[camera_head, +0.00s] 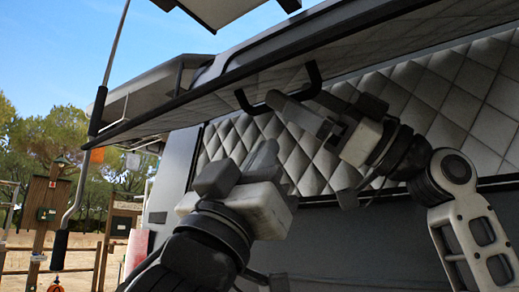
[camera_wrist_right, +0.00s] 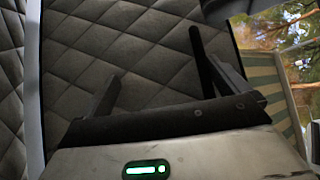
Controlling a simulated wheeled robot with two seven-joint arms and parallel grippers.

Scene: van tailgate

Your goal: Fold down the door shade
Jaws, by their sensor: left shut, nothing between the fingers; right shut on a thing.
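The door shade (camera_head: 400,38) is a long panel with a black edge and a quilted underside, raised and tilted overhead in the head view. A black U-shaped handle (camera_head: 312,82) hangs from its lower edge. My right gripper (camera_head: 290,106) is at the handle, its fingertips against the bar, and it is shut on the handle. In the right wrist view dark finger parts (camera_wrist_right: 178,100) show before quilted padding, and their exact grip is hard to make out. My left gripper (camera_head: 266,155) is shut and empty, below and left of the handle, apart from the shade.
A quilted wall panel (camera_head: 440,100) lies behind both arms. A grey pole with a black grip (camera_head: 62,240) hangs at the left. Wooden posts (camera_head: 42,215) and trees (camera_head: 35,140) stand farther off at the left.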

